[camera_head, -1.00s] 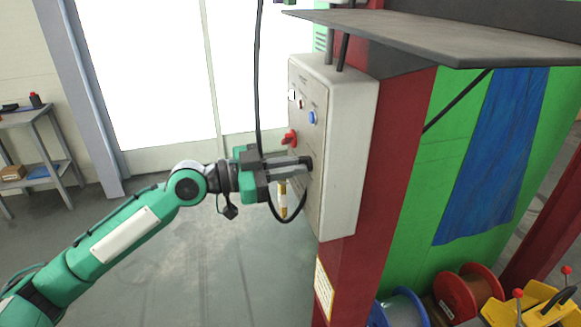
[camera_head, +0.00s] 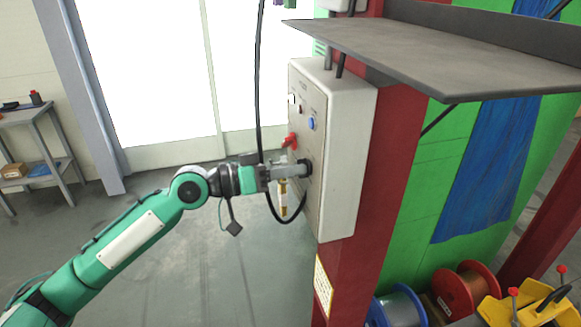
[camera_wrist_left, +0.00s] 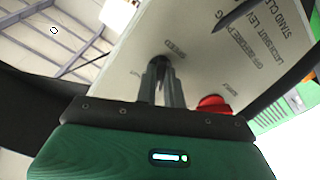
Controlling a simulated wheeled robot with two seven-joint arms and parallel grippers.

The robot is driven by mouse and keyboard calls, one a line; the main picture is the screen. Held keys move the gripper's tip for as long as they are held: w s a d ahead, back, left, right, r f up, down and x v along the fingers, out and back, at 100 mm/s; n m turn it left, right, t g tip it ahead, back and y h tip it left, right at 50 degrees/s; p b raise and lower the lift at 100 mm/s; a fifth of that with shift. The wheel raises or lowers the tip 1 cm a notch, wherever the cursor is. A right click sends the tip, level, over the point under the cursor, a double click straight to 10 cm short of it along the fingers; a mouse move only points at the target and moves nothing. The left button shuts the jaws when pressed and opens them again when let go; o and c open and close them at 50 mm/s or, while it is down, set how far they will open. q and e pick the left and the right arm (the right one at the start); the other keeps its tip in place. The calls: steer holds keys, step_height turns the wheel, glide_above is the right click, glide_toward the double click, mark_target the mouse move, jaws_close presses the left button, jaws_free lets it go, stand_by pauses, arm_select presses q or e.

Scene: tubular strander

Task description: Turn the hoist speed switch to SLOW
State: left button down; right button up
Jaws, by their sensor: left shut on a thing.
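The hoist speed switch is a black knob (camera_head: 307,167) low on the front face of a light grey control box (camera_head: 345,150). In the left wrist view the knob (camera_wrist_left: 160,63) sits beside printed lettering that seems to read SPEED. My left gripper (camera_head: 297,169) is at the box face, its fingers closed around the knob. In the left wrist view the two fingers (camera_wrist_left: 161,85) point at the panel with the knob between their tips. The knob's pointer is hidden, so its setting cannot be told. My right gripper is in neither view.
A red switch (camera_head: 290,141) sits just above the knob, and a blue button (camera_head: 311,122) higher up. A black cable (camera_head: 257,95) hangs beside the gripper. A grey shelf (camera_head: 450,55) juts out above the box. Spools (camera_head: 465,290) stand at lower right.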

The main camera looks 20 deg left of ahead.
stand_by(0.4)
arm_select(q)
steer(key=c, duration=1.5)
jaws_free()
steer(key=b+v, duration=0.8)
steer(key=v, duration=0.5)
steer(key=shift+s+a, duration=0.25)
steer(key=shift+a, duration=0.1)
